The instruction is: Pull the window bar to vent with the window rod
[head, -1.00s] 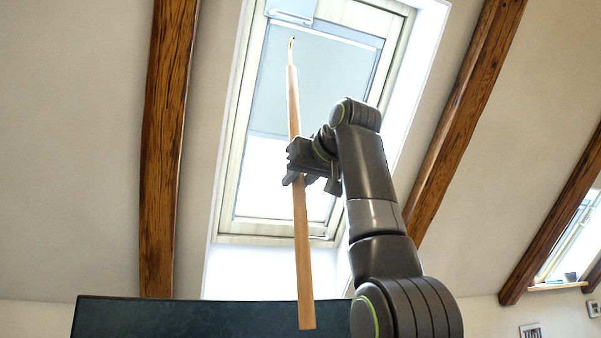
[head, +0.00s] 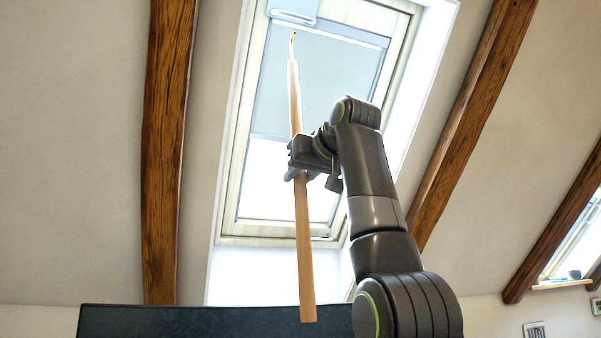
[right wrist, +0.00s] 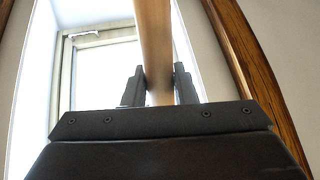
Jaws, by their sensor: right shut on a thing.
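The window rod (head: 304,250) is a long wooden stick with a small brass hook at its top end. My right gripper (head: 298,158) is shut on the rod near its middle and holds it almost upright. In the right wrist view the rod (right wrist: 154,45) runs up between the two fingers (right wrist: 160,90). The roof window (head: 310,110) is behind it. The pale window bar (head: 293,10) is at the top of the window, at the upper picture edge. The hook shows a little below the bar in the picture; I cannot tell the depth between them. My left gripper is out of view.
Dark wooden beams stand left (head: 166,150) and right (head: 470,120) of the window. A dark panel-like top edge (head: 200,322) crosses the bottom of the head view. A second window (head: 575,245) is at far right.

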